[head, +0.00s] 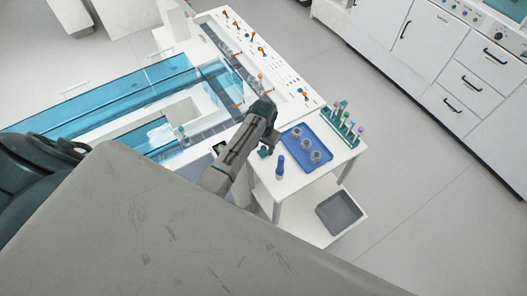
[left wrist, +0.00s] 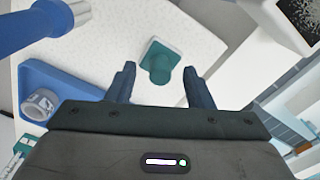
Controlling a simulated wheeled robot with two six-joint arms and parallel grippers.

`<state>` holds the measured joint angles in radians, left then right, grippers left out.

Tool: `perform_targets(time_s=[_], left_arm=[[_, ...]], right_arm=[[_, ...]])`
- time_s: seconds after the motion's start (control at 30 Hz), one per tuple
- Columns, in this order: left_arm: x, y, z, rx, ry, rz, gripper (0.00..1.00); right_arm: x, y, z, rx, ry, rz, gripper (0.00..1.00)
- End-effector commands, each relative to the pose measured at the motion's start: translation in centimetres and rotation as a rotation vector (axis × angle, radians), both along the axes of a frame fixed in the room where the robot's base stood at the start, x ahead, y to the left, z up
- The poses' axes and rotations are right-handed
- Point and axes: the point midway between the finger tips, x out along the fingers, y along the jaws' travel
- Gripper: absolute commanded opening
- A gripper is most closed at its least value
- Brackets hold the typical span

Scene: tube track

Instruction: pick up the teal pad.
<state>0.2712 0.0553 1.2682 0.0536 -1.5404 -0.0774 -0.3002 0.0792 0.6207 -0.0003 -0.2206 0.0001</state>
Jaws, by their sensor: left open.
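The teal pad (left wrist: 160,60) lies on a white tabletop in the left wrist view, with a round teal knob standing up from its squarish, pale-edged base. My left gripper (left wrist: 160,85) is open and empty, its two dark fingers pointing toward the pad, one to either side of the knob in the picture. The fingers look apart from it. In the head view my left gripper (head: 269,138) reaches over the near left part of the small white table, and a teal patch that looks like the pad (head: 265,152) shows beside it, partly hidden. My right gripper is not in view.
A blue tray (head: 297,132) with several glass jars lies close to the pad's right. A blue bottle (head: 280,165) stands in front, also large in the left wrist view (left wrist: 40,28). A teal rack (head: 347,122) of tubes stands at the right edge.

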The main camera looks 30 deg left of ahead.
Motion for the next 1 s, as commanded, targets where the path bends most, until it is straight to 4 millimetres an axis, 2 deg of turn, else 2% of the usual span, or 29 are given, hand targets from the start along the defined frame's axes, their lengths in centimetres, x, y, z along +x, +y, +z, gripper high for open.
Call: perform_targets(time_s=[0.07,0.3,0.77,1.0], left_arm=[[0.0,0.0,0.0,0.0,0.0,0.0,0.45],[0.0,0.0,0.0,0.0,0.0,0.0,0.0],[0.1,0.0,0.6,0.001,-0.002,0.0,0.0],[-0.1,-0.1,3.4,0.001,-0.005,-0.001,0.0]], right_arm=[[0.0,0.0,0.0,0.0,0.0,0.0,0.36],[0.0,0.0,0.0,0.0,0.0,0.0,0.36],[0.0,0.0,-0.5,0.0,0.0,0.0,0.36],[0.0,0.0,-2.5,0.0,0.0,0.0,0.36]])
